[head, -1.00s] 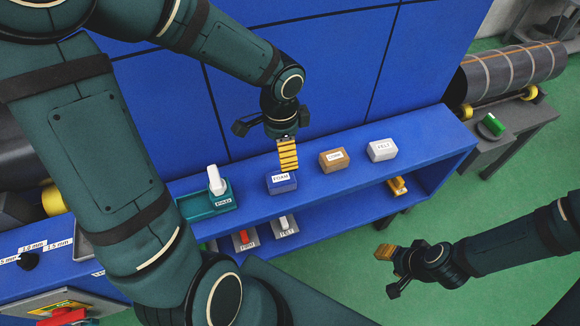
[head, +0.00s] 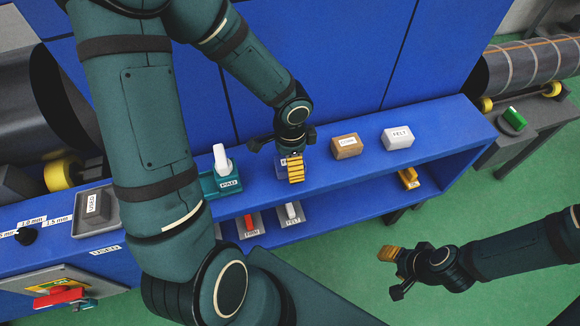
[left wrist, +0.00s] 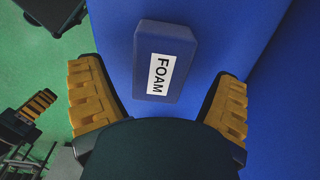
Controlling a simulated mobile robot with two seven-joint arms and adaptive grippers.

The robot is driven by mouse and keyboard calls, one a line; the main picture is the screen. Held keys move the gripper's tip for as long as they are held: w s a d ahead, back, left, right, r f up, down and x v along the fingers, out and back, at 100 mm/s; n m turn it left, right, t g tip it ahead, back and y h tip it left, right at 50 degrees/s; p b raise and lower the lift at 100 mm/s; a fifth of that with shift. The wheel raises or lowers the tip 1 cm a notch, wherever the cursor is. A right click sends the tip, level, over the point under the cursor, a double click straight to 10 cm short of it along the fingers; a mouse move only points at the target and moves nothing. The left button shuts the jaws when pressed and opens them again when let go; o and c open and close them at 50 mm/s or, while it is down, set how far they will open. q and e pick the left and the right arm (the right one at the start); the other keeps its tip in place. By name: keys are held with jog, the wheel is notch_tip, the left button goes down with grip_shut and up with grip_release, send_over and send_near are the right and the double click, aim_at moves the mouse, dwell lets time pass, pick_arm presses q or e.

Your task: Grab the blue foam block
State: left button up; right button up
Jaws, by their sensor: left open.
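The blue foam block (left wrist: 166,58) lies on the blue shelf top, with a white FOAM label facing up in the left wrist view. In the head view only a bit of the block (head: 280,161) shows behind my left gripper (head: 295,170). My left gripper also shows in the left wrist view (left wrist: 158,105), open, its two yellow-padded fingers spread wide. The block lies ahead of the gap between them, nearer the top of the picture, and neither finger visibly touches it. My right gripper (head: 393,270) hangs over the green floor, away from the shelf; its finger spacing is unclear.
A teal holder (head: 222,184) with a white piece stands left. The blue back panel (head: 340,60) rises behind. Small items sit on the lower shelf.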

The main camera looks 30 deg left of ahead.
pick_arm(q)
jog(key=shift+f, duration=0.65)
jog(key=c, duration=1.2)
jog(key=shift+c, duration=0.2)
notch_tip(320, 180, up, 10)
jog(key=p, duration=0.3)
jog(key=shift+p, duration=0.3)
